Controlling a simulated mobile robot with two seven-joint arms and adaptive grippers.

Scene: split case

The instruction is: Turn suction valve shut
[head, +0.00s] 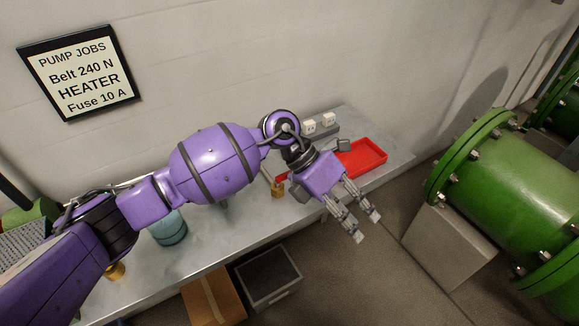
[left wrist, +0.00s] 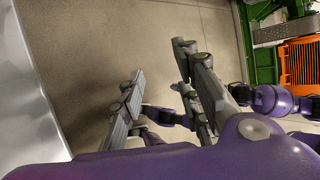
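No suction valve or valve handle can be made out in either view. Large green flanged pipework (head: 510,190) stands on the right of the head view, on a pale block. My left gripper (head: 367,227) hangs in front of the bench's right part, over the floor, apart from the pipework. Its fingers are spread with nothing between them; the left wrist view also shows the open fingers (left wrist: 160,62) against bare floor. My right gripper is not seen in the head view and cannot be made out in the left wrist view.
A grey bench (head: 215,245) runs along the wall, with a red tray (head: 362,158), a teal jar (head: 169,230) and a small brass piece (head: 278,190). A cardboard box (head: 213,298) and a dark crate (head: 268,277) sit low before it. Floor (head: 350,285) between bench and pipework is clear.

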